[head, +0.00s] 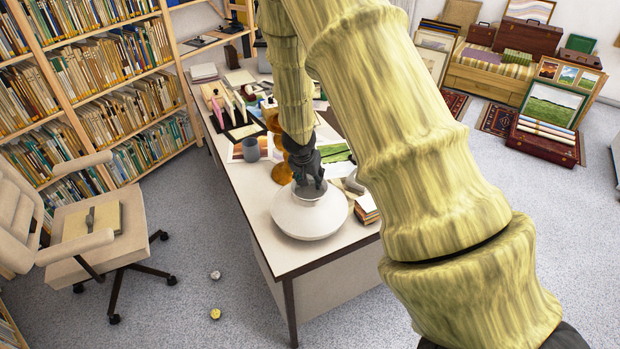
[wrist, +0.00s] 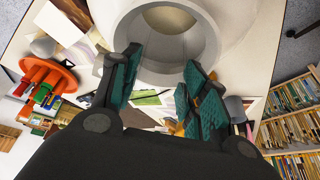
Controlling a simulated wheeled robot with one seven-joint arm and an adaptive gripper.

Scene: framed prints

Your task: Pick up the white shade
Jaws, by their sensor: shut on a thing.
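The white shade (head: 309,214) is at the near end of the desk in the head view, its wide side down and its narrow neck up. I cannot tell whether it touches the desk top. My gripper (head: 308,182) points down at the neck and is shut on its rim. In the wrist view the shade (wrist: 222,52) fills the top, with its round opening facing the camera. The teal finger pads of my gripper (wrist: 160,88) are at the near edge of the opening. My arm hides part of the desk behind.
An office chair (head: 92,222) stands left on the floor. Bookshelves (head: 100,85) line the left wall.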

